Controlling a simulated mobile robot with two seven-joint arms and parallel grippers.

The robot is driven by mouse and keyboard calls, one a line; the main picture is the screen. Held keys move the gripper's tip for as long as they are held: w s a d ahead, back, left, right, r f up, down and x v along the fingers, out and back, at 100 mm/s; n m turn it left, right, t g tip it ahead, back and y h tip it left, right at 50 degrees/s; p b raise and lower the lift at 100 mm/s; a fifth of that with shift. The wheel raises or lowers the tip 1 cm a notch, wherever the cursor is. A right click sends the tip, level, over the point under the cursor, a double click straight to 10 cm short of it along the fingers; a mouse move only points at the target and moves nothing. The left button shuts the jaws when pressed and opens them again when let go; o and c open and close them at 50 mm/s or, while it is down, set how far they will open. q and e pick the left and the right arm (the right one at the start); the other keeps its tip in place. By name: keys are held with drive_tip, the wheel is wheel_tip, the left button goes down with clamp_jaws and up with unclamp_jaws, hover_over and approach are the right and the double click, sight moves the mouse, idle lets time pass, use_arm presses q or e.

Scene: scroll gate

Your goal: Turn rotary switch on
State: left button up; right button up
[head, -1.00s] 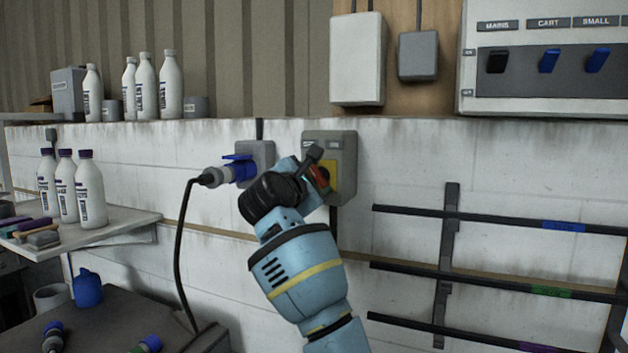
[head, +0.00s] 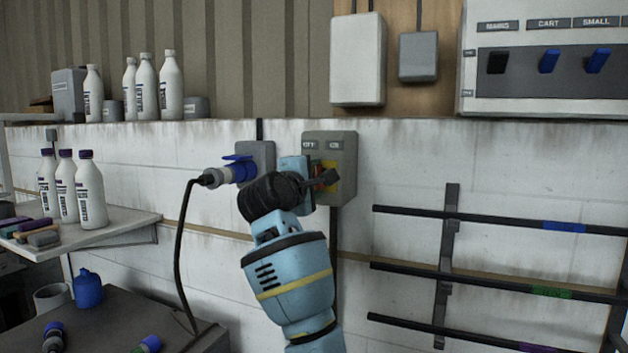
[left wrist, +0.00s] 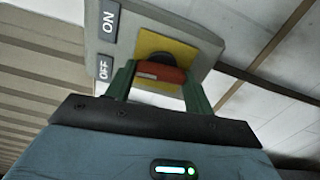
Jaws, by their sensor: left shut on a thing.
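The rotary switch is a grey box (head: 345,150) on the wall, with a yellow plate (head: 334,184) and a red handle (head: 328,176). My left gripper (head: 318,180) reaches it from the lower left and covers part of the plate. In the left wrist view the green fingers (left wrist: 157,88) are shut on the red handle (left wrist: 160,73), one on each side. The ON label (left wrist: 110,21) and OFF label (left wrist: 104,68) show along the box edge there. The handle lies across the yellow plate (left wrist: 183,52). My right gripper is not in view.
A blue plug (head: 238,170) with a black cable sits in a grey socket just left of the switch. Grey boxes (head: 358,60) and a breaker panel (head: 540,95) are above. Black rails (head: 480,215) run along the wall at right. Bottles (head: 88,190) stand on a shelf at left.

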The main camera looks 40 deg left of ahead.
use_arm(q)
drive_tip(key=shift+r+m, duration=0.1)
drive_tip(key=shift+m, duration=4.5)
drive_tip(key=o, duration=1)
drive_tip(key=shift+s, duration=0.15)
drive_tip(key=shift+v, duration=3.8)
